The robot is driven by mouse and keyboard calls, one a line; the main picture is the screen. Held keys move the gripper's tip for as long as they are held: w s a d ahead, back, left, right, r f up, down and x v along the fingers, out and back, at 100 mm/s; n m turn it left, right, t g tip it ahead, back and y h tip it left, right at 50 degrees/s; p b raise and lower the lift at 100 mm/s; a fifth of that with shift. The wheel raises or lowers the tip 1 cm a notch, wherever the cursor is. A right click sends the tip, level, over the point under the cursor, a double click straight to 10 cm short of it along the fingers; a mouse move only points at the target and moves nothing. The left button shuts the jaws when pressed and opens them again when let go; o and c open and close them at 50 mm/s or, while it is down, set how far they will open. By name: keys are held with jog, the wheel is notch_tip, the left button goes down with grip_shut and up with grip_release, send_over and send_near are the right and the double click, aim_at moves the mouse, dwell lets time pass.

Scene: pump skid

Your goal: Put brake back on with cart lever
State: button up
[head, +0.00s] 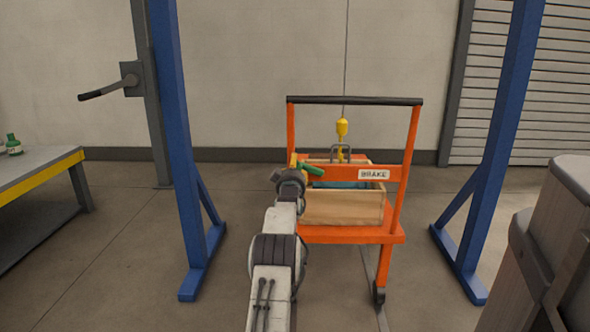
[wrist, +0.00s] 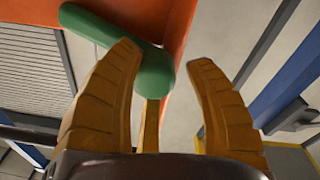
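The orange cart (head: 350,235) stands ahead with a BRAKE label (head: 374,174) on its upper panel. The brake lever has a green handle (head: 312,169) at the panel's left part. In the wrist view the green handle (wrist: 150,68) slants from upper left, passes behind the left finger and ends between the fingers. A thin yellow piece (wrist: 151,125) runs below it, between the fingers. My gripper (wrist: 163,55) is open, its yellow-brown fingers spread around the handle's end. I cannot tell whether they touch it. In the head view my arm hides part of the gripper.
A wooden crate (head: 342,209) sits on the cart, with a yellow hoist hook (head: 342,128) hanging above. Blue gantry posts (head: 180,130) stand on both sides. A workbench (head: 40,168) is at left, a grey-brown cabinet (head: 545,240) at right. Floor shows beside the cart.

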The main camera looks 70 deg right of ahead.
jog(key=o, duration=0.3)
jog(key=shift+s+f, duration=0.1)
jog(key=shift+s, duration=0.1)
jog(key=shift+v, duration=5.9)
